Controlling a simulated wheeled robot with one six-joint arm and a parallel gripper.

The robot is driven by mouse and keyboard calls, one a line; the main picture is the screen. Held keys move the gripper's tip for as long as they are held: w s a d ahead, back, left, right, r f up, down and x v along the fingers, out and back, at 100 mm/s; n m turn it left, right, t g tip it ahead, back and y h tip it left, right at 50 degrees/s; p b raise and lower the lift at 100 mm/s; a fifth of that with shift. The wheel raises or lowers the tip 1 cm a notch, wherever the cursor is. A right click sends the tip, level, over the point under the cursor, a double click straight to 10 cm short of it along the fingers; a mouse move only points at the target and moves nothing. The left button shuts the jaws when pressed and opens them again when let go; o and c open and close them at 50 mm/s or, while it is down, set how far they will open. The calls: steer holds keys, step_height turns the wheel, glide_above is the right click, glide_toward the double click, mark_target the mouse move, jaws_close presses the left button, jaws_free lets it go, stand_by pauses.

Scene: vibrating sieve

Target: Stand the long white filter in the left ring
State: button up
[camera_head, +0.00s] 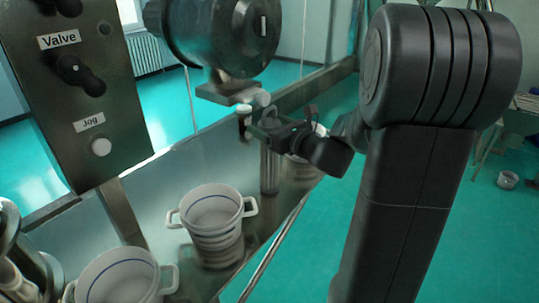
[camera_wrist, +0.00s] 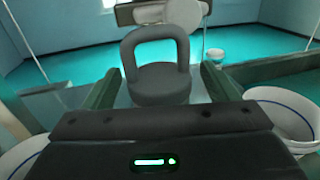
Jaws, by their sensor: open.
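I cannot make out a long white filter or a left ring with certainty. A small upright piece with a white top (camera_head: 244,109) stands just left of my gripper (camera_head: 270,120) in the head view; I cannot tell what it is. My gripper is open beside a metal post (camera_head: 270,170), under the machine's drum. In the wrist view its two fingers flank a dark grey arched handle on a rounded base (camera_wrist: 160,82). No grip on it shows. A pale rounded part (camera_wrist: 182,14) is beyond the arch, at the top.
A white two-handled pot (camera_head: 214,212) stands on the metal table, with another (camera_head: 120,278) at the front left and one partly hidden behind my arm. The dark drum (camera_head: 215,35) hangs above. A control panel (camera_head: 85,95) with Valve and Jog labels rises at left.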

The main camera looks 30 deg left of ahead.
steer(key=shift+x, duration=1)
steer(key=c, duration=1.4)
steer(key=shift+c, duration=0.8)
steer(key=shift+r, duration=0.2)
